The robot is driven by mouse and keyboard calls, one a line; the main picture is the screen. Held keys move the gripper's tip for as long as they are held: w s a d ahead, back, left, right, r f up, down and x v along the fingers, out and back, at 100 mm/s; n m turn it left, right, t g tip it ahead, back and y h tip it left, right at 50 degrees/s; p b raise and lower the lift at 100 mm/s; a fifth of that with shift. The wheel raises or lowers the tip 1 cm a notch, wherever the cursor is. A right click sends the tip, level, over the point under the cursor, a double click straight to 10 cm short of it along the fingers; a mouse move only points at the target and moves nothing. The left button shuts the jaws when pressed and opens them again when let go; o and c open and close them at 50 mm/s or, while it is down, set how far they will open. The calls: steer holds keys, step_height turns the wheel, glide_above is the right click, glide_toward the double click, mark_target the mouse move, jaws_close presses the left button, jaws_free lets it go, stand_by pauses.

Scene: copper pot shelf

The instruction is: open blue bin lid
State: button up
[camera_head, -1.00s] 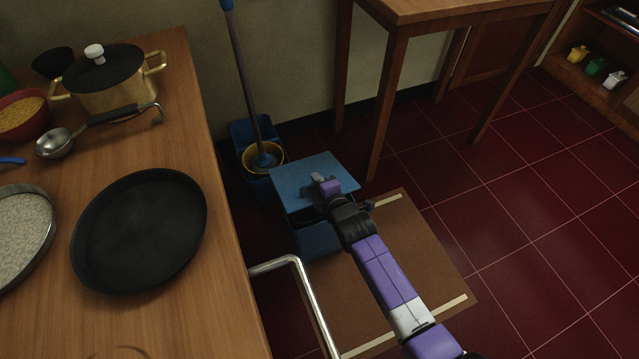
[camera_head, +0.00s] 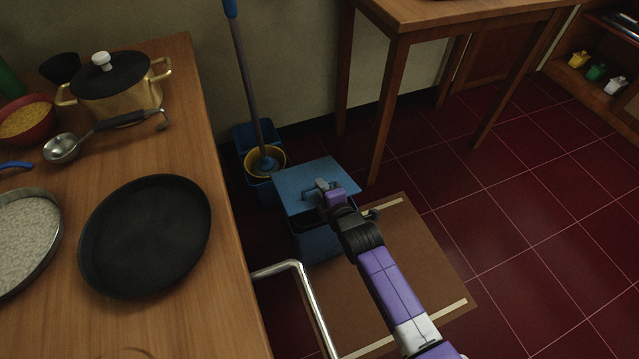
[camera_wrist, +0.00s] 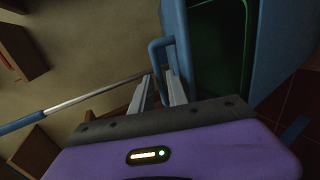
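The blue bin (camera_head: 318,241) stands on the floor beside the wooden counter. Its flat blue lid (camera_head: 296,181) sits tilted above it, with a dark gap showing under the near edge. My gripper (camera_head: 322,187) is at the lid's handle, coming from the lower right. In the wrist view, the blue loop handle (camera_wrist: 155,52) passes between the two fingers (camera_wrist: 160,92), which appear shut on it. The wrist view also shows the lid edge (camera_wrist: 176,28) and a dark green opening (camera_wrist: 215,45) beside it. The exact finger contact is small and dark.
A mop (camera_head: 248,80) stands in a yellow and blue bucket (camera_head: 247,135) behind the bin. The counter (camera_head: 225,300) with a black pan (camera_head: 145,235) is at left. A metal rail (camera_head: 310,300) and a brown mat (camera_head: 400,270) lie in front. A table leg (camera_head: 385,110) stands behind right.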

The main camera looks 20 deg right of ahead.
steer(key=shift+p+v, duration=0.6)
steer(key=shift+v, duration=2)
